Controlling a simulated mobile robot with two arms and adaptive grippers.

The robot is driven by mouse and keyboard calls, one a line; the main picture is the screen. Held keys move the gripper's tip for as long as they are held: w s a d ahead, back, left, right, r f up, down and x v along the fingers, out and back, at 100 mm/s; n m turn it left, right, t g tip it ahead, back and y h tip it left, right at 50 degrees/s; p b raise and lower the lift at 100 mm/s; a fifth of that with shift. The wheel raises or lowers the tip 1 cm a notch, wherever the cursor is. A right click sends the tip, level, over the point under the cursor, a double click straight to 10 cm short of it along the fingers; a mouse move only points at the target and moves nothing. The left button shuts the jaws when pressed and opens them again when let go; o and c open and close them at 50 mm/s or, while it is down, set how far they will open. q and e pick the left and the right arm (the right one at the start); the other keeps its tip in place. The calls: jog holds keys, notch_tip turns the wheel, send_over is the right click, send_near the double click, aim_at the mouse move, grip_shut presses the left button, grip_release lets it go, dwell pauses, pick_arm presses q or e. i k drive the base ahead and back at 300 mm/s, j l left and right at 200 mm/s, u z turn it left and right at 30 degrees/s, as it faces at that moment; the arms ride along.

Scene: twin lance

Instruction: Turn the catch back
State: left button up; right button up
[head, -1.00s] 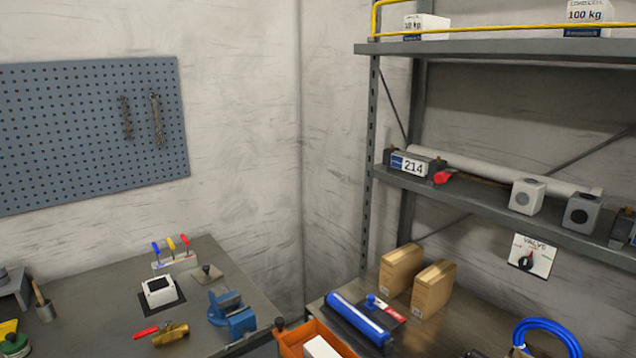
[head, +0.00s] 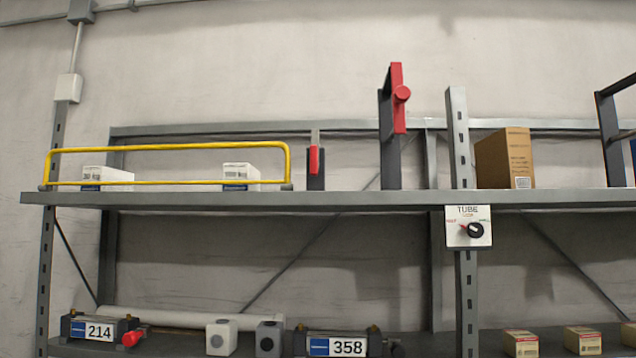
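In the head view, a red bar with a round red knob (head: 401,95) sits on top of a dark upright post (head: 390,155) on the upper shelf. To its left, a smaller red handle (head: 316,160) is on a short dark block (head: 315,182). A red knob (head: 132,339) shows at the right end of the unit marked 214. I cannot tell which of these red parts is the catch. Neither of my grippers is in view.
A yellow rail (head: 165,148) guards white boxes (head: 107,175) on the upper shelf (head: 330,199). A cardboard box (head: 505,158) stands right of the rack upright. A TUBE dial plate (head: 468,228) hangs below. The unit marked 358 (head: 340,345) and small boxes (head: 521,343) are lower down.

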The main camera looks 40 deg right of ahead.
aim_at(315, 132)
jog(key=z, duration=1.2)
